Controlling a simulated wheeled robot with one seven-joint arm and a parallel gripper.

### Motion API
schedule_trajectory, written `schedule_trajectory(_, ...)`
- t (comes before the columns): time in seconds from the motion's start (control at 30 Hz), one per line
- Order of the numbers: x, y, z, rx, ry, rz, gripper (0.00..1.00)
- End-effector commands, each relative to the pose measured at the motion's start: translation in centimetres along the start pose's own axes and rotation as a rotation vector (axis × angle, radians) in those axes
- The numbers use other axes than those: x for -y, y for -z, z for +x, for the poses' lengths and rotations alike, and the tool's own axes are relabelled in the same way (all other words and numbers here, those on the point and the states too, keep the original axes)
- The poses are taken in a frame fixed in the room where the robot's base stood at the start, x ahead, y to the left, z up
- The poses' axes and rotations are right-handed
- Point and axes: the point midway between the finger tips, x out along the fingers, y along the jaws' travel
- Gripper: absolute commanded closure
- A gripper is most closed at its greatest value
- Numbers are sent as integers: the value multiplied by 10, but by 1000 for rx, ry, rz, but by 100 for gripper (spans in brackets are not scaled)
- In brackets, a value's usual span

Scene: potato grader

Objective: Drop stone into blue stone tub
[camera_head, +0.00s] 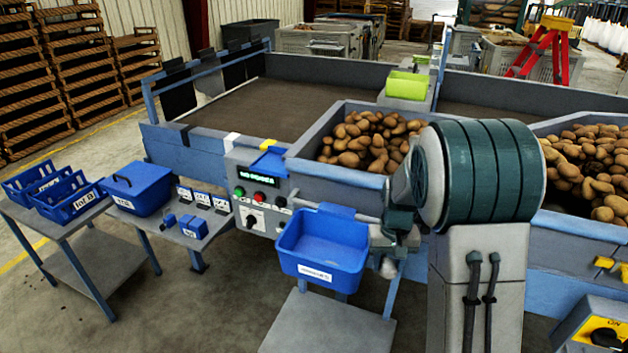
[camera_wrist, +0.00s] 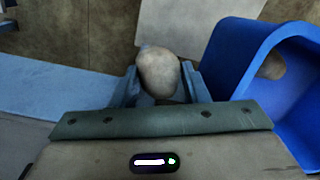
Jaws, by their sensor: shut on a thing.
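A pale brown, rounded stone (camera_wrist: 158,66) is held between the two fingers of my gripper (camera_wrist: 159,84) in the wrist view. The gripper is shut on it. A blue tub (camera_head: 320,262) with a white label stands at the front of the machine in the head view; the label is too small to read. The tub also shows at the right of the wrist view (camera_wrist: 228,62), beside the held stone and apart from it.
A control panel (camera_head: 258,198) is left of the tub. Potatoes (camera_head: 368,143) fill a bin behind it. A lidded blue box (camera_head: 138,188) and blue crates (camera_head: 68,197) stand on tables at left. A yellow switch box (camera_head: 597,328) is at front right.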

Motion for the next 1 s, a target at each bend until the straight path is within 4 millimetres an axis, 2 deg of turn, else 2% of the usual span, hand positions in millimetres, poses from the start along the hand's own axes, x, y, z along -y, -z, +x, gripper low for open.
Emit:
schedule_trajectory(0.3, 1, 0, -53, -1, 0, -2, 85)
schedule_trajectory(0.63, 3, 0, -90, -1, 0, -6, 85)
schedule_trajectory(0.73, 23, -8, -101, -4, 6, -72, 85)
schedule_trajectory(1.0, 73, -42, -148, -3, 12, -271, 85)
